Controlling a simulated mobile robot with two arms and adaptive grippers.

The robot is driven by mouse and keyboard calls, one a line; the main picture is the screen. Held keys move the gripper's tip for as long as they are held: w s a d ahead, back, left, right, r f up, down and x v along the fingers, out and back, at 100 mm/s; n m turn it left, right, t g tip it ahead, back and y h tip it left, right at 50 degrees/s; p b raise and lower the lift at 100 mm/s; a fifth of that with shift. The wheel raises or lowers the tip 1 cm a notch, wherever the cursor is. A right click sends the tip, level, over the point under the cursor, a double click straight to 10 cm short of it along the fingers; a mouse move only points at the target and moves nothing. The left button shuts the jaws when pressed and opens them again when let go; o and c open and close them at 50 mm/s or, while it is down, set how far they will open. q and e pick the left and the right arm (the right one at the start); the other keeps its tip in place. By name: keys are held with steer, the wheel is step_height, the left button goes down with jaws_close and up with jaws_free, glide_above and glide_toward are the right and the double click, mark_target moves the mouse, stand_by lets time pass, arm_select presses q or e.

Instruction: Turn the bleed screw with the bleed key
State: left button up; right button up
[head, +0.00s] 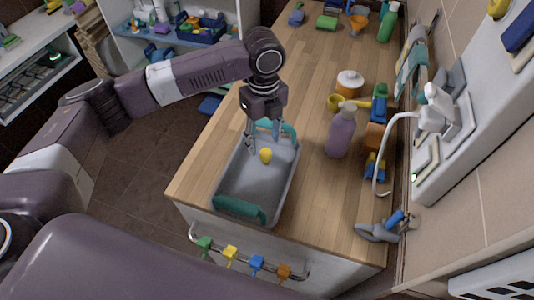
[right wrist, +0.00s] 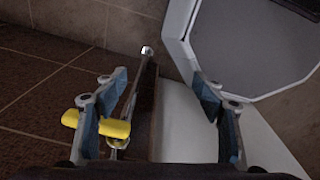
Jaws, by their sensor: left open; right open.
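My left gripper (head: 264,140) is open and points down into the grey tray (head: 226,185) on the wooden counter. A small yellow object (head: 265,156) lies in the tray close to its fingertips. My right gripper (right wrist: 160,112) is open in the right wrist view. A yellow piece (right wrist: 118,128) on a metal rail (right wrist: 140,75) shows behind its left finger. Yellow, green, blue and orange pieces hang from the rail on the counter front; the yellow one (head: 230,255) is second from left. I cannot tell which thing is the bleed key, and no bleed screw is clearly visible.
A purple pump bottle (head: 341,131) and a white jar (head: 349,83) stand right of the tray. A grey fitting with a blue part (head: 381,228) is at the counter's right front corner. The counter's middle (head: 300,60) is mostly clear. A white shelf (head: 185,50) stands behind.

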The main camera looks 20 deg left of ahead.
mark_target(265, 154)
arm_select(q)
steer(key=f, duration=0.1)
steer(key=s+f+p, duration=0.1)
steer(key=f, duration=0.1)
steer(key=shift+s+d+f+p, duration=0.15)
steer(key=shift+d+p, duration=0.15)
steer(key=shift+p, duration=0.1)
steer(key=shift+w+f, duration=0.25)
steer(key=shift+f, duration=0.85)
steer(key=c, duration=1)
steer(key=shift+c, duration=0.7)
arm_select(e)
steer(key=shift+s+r, duration=0.95)
steer(key=shift+r, duration=0.1)
